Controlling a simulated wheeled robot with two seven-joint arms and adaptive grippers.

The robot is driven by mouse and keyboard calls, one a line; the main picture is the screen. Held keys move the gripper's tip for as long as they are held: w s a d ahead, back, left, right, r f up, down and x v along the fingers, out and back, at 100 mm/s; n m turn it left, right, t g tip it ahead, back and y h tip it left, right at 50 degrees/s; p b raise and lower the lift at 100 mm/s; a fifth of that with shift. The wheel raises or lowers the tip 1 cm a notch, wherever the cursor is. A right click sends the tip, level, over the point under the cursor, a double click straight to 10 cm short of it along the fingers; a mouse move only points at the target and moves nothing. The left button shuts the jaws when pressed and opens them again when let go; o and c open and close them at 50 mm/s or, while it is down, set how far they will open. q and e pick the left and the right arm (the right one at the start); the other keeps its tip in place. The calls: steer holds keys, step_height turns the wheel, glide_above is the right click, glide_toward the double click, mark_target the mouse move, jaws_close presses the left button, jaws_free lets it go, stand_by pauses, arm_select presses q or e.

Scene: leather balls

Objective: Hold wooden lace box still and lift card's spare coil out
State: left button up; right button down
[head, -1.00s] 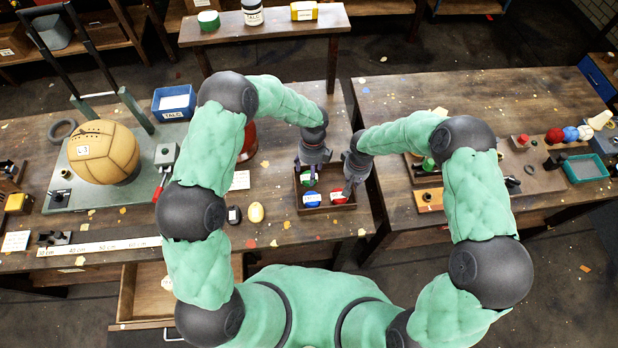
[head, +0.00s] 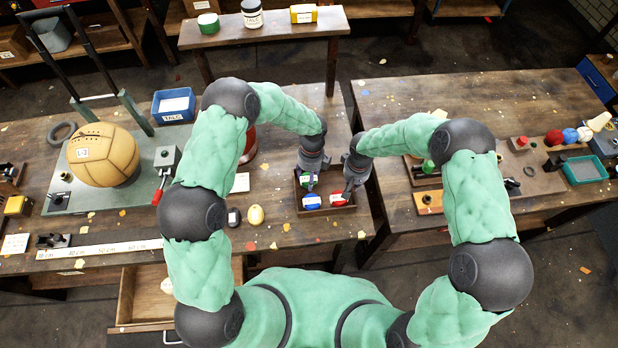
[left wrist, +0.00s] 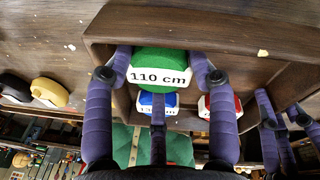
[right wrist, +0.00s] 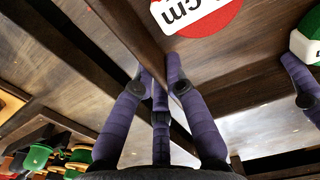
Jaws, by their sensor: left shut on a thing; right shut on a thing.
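The wooden lace box (head: 329,212) stands on the front edge of the bench, between my grippers in the head view. My left gripper (left wrist: 160,62) reaches down into it and is shut on a green coil (left wrist: 160,58) labelled "110 cm". A blue coil (left wrist: 158,102) and a red coil (left wrist: 219,104) lie in the box beside it; their labels are partly hidden. My right gripper (right wrist: 162,75) is shut on the box's side wall (right wrist: 130,35), with fingers on both sides of it. I cannot tell whether the green coil is clear of the box floor.
A white card (head: 240,182) lies left of the box; its writing is unreadable. A yellow object (head: 255,214) and a dark one (head: 234,217) lie nearby. A stitched ball (head: 103,155) sits on a green stand at left. An open drawer (head: 140,300) juts out in front.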

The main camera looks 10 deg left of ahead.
arm_select(q)
step_height(320, 180, up, 10)
steer(key=shift+f, duration=0.25)
arm_select(e)
steer(key=c, duration=1.2)
jaws_free()
step_height(320, 180, up, 12)
arm_select(q)
steer(key=shift+f, duration=0.1)
